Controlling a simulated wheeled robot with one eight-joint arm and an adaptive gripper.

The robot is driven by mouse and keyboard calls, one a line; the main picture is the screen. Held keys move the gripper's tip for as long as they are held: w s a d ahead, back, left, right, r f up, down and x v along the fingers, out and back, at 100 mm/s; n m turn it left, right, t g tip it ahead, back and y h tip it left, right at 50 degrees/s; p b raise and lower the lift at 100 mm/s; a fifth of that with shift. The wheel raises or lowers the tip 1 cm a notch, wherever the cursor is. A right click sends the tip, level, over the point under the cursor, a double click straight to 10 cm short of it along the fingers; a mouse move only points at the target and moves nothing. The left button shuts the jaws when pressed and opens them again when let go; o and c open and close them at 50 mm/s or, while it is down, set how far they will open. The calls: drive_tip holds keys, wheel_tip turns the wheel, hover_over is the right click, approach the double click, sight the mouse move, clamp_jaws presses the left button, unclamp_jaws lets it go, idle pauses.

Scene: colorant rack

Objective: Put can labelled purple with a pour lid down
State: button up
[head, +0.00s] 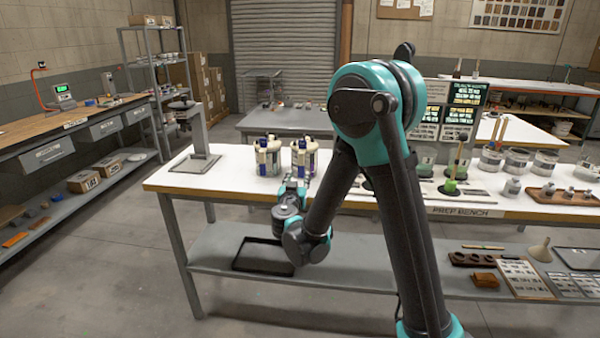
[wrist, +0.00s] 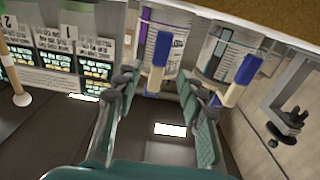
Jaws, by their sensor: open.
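Two white cans with pour lids stand side by side on the prep bench (head: 225,163). The right one in the head view (head: 305,158) has a purple label band; in the wrist view, which is turned over, this purple can (wrist: 147,42) is on the left. A cream handle with a blue end (wrist: 157,66) shows on its front. My gripper (wrist: 165,88) is open, its fingers on either side of that handle; I cannot tell whether they touch it. In the head view my gripper (head: 293,187) is just in front of this can, partly hidden by my wrist.
The other can (head: 267,157), with a darker label, stands close on the left. A grey stand (head: 195,145) is at the bench's left end. Sign boards (head: 463,105), small jars and more cans (head: 517,162) fill the right side. A black tray (head: 262,256) lies on the lower shelf.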

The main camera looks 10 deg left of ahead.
drive_tip(key=s, duration=0.5)
drive_tip(key=s+d+f+m+g+h, duration=0.1)
drive_tip(key=s+d+f+g+h, duration=0.2)
drive_tip(key=d, duration=0.9)
drive_tip(key=s+d+f+m+g+h, duration=0.1)
drive_tip(key=s+d+f+g, duration=0.2)
drive_tip(key=d, duration=0.9)
drive_tip(key=s+d+f+g+y, duration=0.1)
drive_tip(key=s+d+f+g, duration=0.4)
drive_tip(key=s+d, duration=0.3)
drive_tip(key=s+a+f+n+g+y, duration=0.1)
drive_tip(key=s, duration=0.5)
drive_tip(key=s+a+f+n+g+y, duration=0.1)
drive_tip(key=s+f+g+y, duration=0.1)
drive_tip(key=s, duration=0.4)
drive_tip(key=shift+a+f+y, duration=0.25)
drive_tip(key=shift+a+y, duration=0.05)
drive_tip(key=shift+a, duration=0.05)
